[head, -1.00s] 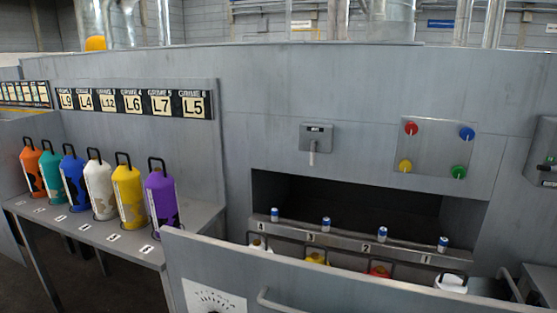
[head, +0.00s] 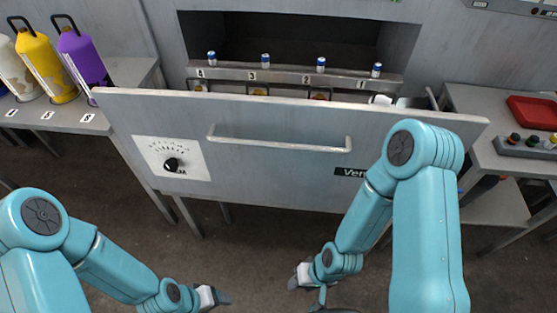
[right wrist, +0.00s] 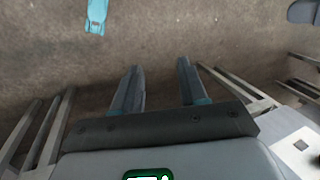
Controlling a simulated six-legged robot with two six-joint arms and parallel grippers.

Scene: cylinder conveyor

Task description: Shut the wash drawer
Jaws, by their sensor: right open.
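The wash drawer (head: 265,178) stands pulled out from the grey machine in the head view. Its wide grey front has a horizontal bar handle (head: 280,146) and a dial plate (head: 172,158) at left. Behind the front, the tops of several cylinders show in the drawer, mostly hidden. My left gripper (head: 217,298) is low at the bottom of the head view, below and apart from the drawer; its jaws are unclear. My right gripper (head: 296,278) is also low, below the drawer front. In the right wrist view its fingers (right wrist: 160,88) are apart with only floor between them.
A side table at left holds white, yellow and purple cylinders (head: 86,55). The recess above the drawer is dark. Floor before the drawer is clear.

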